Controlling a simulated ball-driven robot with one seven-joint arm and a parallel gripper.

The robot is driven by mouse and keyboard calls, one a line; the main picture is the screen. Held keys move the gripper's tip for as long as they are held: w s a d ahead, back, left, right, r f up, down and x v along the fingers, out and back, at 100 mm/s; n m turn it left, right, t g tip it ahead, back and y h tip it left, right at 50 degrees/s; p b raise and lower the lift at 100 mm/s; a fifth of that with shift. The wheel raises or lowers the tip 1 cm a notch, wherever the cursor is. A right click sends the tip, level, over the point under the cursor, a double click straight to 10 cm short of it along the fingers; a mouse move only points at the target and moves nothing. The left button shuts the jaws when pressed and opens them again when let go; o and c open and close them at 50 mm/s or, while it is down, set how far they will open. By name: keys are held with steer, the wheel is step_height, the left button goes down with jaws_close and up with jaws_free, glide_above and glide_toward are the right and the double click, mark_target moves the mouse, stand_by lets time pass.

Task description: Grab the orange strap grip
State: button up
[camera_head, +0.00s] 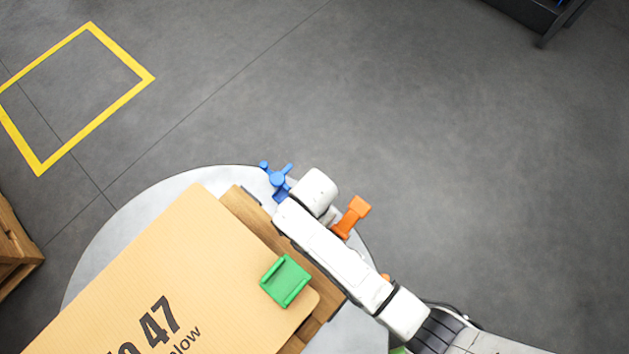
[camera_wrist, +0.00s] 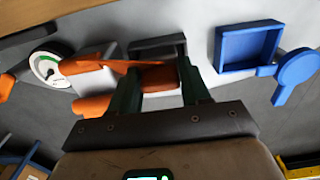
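An orange strap grip (camera_wrist: 159,79) shows in the wrist view between the dark green fingers of my gripper (camera_wrist: 160,85). It fills most of the gap between them; whether both fingers press on it is unclear. Other orange parts (camera_wrist: 92,105) stick out to the left, beyond the left finger. In the head view an orange piece (camera_head: 352,216) shows just right of my white arm, near the round table's edge. My gripper's fingers are hidden under the arm there.
A cardboard sheet (camera_head: 150,262) lies over wood on a round grey table (camera_head: 120,215). A green bracket (camera_head: 285,280) sits on the sheet. A blue clamp (camera_head: 278,179) is left of my arm. A white dial (camera_wrist: 47,65) and a blue frame (camera_wrist: 248,48) flank the fingers in the wrist view.

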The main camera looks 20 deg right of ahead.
steer(key=c, duration=0.6)
steer(key=shift+r, duration=0.1)
